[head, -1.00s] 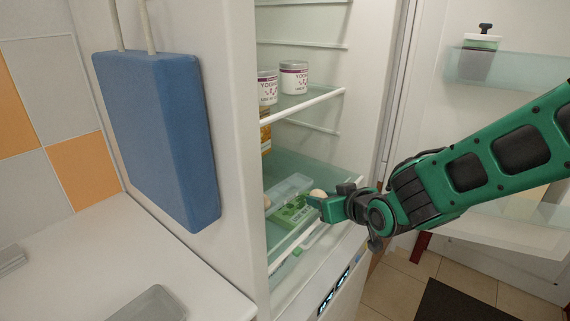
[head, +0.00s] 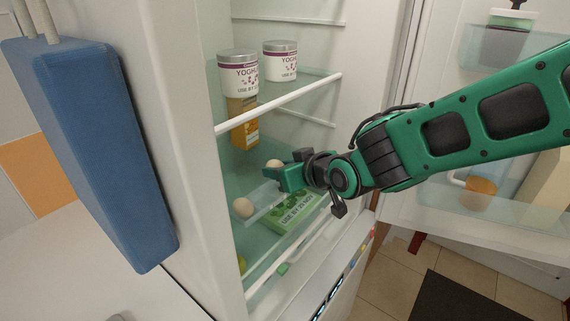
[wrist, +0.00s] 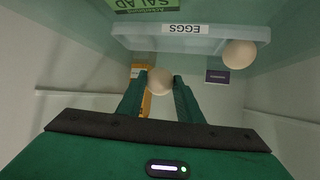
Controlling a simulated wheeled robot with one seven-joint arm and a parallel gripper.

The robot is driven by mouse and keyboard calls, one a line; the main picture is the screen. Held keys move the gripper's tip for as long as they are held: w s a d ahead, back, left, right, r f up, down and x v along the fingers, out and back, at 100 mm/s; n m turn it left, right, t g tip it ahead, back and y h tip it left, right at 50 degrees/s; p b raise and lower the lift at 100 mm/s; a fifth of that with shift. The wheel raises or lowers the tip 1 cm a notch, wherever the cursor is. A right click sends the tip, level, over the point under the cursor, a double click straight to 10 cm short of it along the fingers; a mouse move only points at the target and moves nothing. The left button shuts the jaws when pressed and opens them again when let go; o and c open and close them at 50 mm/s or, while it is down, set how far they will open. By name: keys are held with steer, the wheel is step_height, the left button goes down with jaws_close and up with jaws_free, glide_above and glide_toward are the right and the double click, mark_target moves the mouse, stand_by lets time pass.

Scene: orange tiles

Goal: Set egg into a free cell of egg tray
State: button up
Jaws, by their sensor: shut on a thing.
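My gripper (head: 282,174) is inside the fridge, shut on a pale egg (head: 274,163). In the wrist view the egg (wrist: 160,81) sits between the two green fingertips. The clear egg tray (head: 265,199) lies on the lower glass shelf, below and beside my gripper in the head view. In the wrist view the tray (wrist: 145,43) has a front label reading EGGS. Another egg (head: 243,207) is at one end of the tray; it also shows in the wrist view (wrist: 238,54). The held egg is apart from the tray. The individual cells are not clear.
A green salad pack (head: 296,212) lies right beside the tray. Two yoghurt jars (head: 238,77) stand on the upper shelf, above my gripper. An orange carton (head: 244,124) stands at the back. The open door is right.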

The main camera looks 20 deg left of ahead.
steer(key=shift+s+a+f, duration=0.1)
steer(key=shift+a+f, duration=0.05)
steer(key=shift+f, duration=1.7)
steer(key=shift+f, duration=0.2)
steer(key=o, duration=1.1)
steer(key=shift+r, duration=3)
